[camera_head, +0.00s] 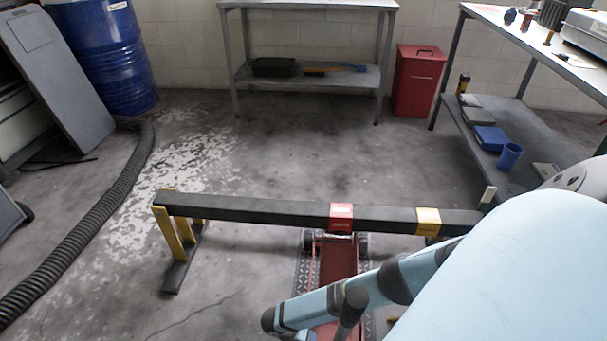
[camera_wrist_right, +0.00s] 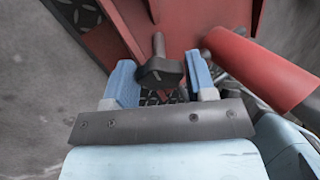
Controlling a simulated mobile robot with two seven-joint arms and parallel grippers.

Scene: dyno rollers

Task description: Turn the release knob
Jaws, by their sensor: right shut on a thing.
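The release knob (camera_wrist_right: 160,72) is a dark, block-shaped head on a short stem, beside the red jack body (camera_wrist_right: 115,22) in the right wrist view. My right gripper (camera_wrist_right: 159,66) has its two blue fingers on either side of the knob head and is shut on it. The red floor jack (camera_head: 338,262) also shows in the head view, under a long dark beam (camera_head: 265,210). The knob is not visible there, and my light-blue right arm covers the lower right. My left gripper is in no view.
A thick red cylinder (camera_wrist_right: 262,66) lies close to the right finger. The beam has a yellow stand (camera_head: 178,235) at its left. A black hose (camera_head: 95,225) runs along the left floor. A workbench (camera_head: 495,165) stands at right. The floor behind the beam is mostly clear.

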